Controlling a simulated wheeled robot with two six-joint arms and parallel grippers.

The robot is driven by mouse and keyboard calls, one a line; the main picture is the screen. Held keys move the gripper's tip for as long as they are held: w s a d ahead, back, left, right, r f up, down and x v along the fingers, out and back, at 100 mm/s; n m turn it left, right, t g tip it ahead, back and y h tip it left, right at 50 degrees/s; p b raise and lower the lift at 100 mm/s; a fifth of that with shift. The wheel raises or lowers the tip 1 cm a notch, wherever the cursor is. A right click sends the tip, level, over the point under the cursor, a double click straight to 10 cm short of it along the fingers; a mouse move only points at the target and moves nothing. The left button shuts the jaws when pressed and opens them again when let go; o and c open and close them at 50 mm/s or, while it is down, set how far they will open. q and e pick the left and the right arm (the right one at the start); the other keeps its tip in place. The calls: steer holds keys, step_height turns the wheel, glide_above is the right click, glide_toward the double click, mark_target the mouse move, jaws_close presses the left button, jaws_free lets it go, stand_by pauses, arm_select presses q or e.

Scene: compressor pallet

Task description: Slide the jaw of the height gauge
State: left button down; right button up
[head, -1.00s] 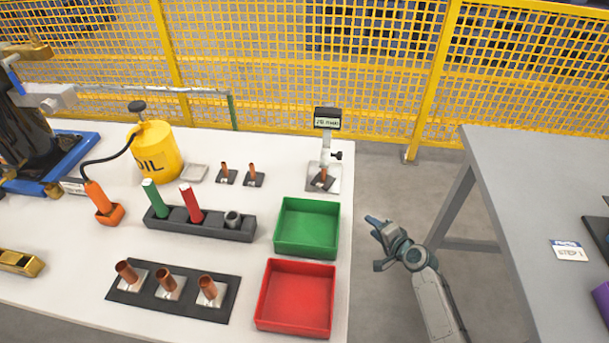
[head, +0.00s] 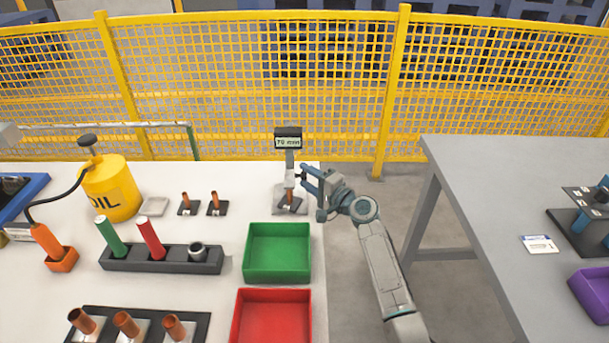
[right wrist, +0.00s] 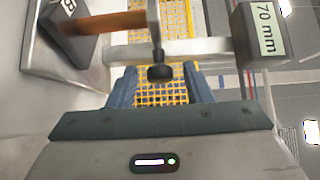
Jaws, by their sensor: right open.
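The height gauge (head: 289,165) stands at the back right corner of the white table. Its display reads 70 mm and also shows in the right wrist view (right wrist: 265,30). A copper pin (head: 291,197) stands on a dark block at the gauge's foot; it also shows in the right wrist view (right wrist: 105,22). The jaw (right wrist: 153,18) sits at the pin's end, with a black knob (right wrist: 160,73) on its side. My right gripper (head: 306,178) is at the gauge's right side. Its fingers (right wrist: 157,88) are open, one on each side of the knob. My left gripper is out of view.
A green bin (head: 249,271) and a red bin (head: 238,318) stand in front of the gauge. Two small pins on dark blocks (head: 202,204) and a yellow oil can (head: 112,188) are to the left. A yellow mesh fence (head: 340,90) runs behind. A grey table (head: 470,230) is at right.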

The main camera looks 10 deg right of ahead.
steer(key=shift+x, duration=0.8)
